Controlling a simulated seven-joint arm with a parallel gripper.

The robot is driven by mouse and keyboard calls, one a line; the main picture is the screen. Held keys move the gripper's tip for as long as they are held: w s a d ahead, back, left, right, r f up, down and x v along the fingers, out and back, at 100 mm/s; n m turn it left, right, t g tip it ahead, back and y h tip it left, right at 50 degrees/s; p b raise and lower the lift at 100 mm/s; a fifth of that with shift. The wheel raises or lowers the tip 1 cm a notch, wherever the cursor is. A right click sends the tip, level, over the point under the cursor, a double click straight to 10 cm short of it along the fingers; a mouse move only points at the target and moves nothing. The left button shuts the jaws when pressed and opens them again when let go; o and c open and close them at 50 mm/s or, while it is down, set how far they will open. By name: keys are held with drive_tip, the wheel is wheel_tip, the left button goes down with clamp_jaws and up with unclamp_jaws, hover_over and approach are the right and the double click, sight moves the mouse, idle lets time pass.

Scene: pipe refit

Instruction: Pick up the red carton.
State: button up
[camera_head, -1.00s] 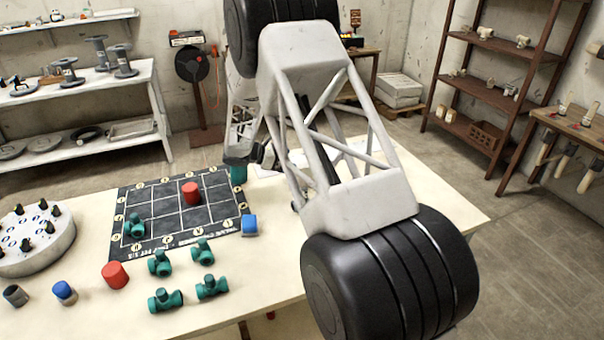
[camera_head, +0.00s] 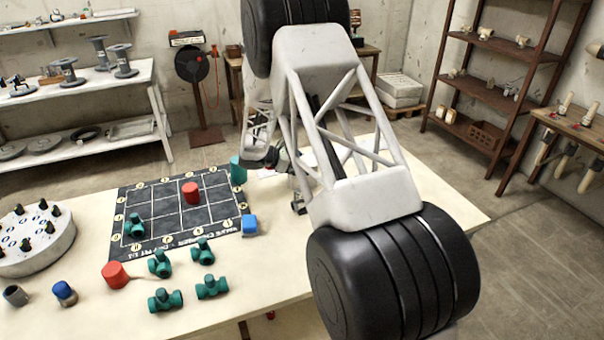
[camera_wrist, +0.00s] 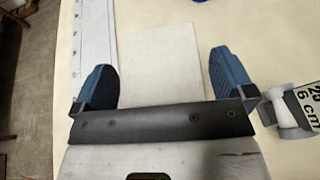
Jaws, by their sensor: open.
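I see no clear red carton. A red cylinder (camera_head: 190,193) stands on the dark gridded mat (camera_head: 150,190), and a larger red cylinder (camera_head: 115,274) stands on the table in front of the mat. A small red shape (camera_head: 270,315) shows below the table's front edge, too little of it to identify. In the wrist view my gripper (camera_wrist: 165,82) is open and empty, its blue fingers apart over the pale table and a white sheet (camera_wrist: 160,60). In the head view my arm hides most of the gripper and part of the table's right side.
Several green valve fittings (camera_head: 203,250) and a blue block (camera_head: 249,225) are near the mat. A teal cylinder (camera_head: 238,168) is at its far right corner. In the wrist view, a white spool-like part (camera_wrist: 292,108) is close to the right finger. A round grey base (camera_head: 35,245) is at left.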

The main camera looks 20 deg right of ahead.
idle(0.5)
drive_tip(key=c, duration=1)
drive_tip(key=shift+r, duration=0.1)
drive_tip(key=shift+r, duration=4.95)
